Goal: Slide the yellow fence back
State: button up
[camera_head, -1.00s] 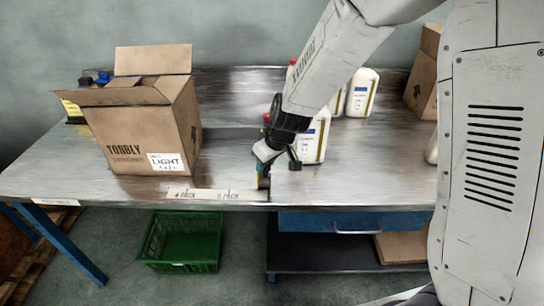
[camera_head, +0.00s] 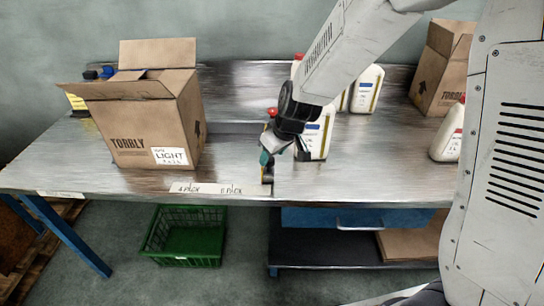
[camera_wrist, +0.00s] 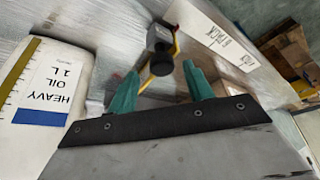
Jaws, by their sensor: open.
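The yellow fence shows in the wrist view as a thin yellow edge (camera_wrist: 177,45) with a black block and a round black knob (camera_wrist: 161,65). In the head view only a small dark and yellow piece of it (camera_head: 267,176) shows, at the front of the bench, partly hidden by my gripper. My gripper (camera_head: 275,158) is over it, pointing down. In the wrist view my gripper's green fingers (camera_wrist: 161,85) are open, one on each side of the knob. I cannot tell whether they touch it.
An open carton (camera_head: 150,120) stands to the left. A white oil bottle (camera_head: 318,135) stands close to my gripper on the right, with more bottles behind. A label strip (camera_head: 212,189) lies along the bench's front edge. A green crate (camera_head: 185,240) is below.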

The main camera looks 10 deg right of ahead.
jog(key=v, duration=0.5)
jog(key=shift+s+d+r, duration=0.15)
jog(key=shift+r, duration=0.2)
jog(key=s+d+r+m+h, duration=0.1)
jog(key=s+d+r, duration=0.3)
jog(key=s, duration=0.5)
jog(key=s+d+r+m+g, duration=0.1)
jog(key=s+d+r+m, duration=0.2)
jog(key=s, duration=0.6)
jog(key=s+d+r+m+g+h, duration=0.1)
jog(key=s+d+r+m, duration=0.1)
jog(key=s+d+r, duration=0.4)
jog(key=shift+s+d+m+h, duration=0.3)
jog(key=shift+s+d, duration=0.3)
jog(key=shift+s, duration=1.45)
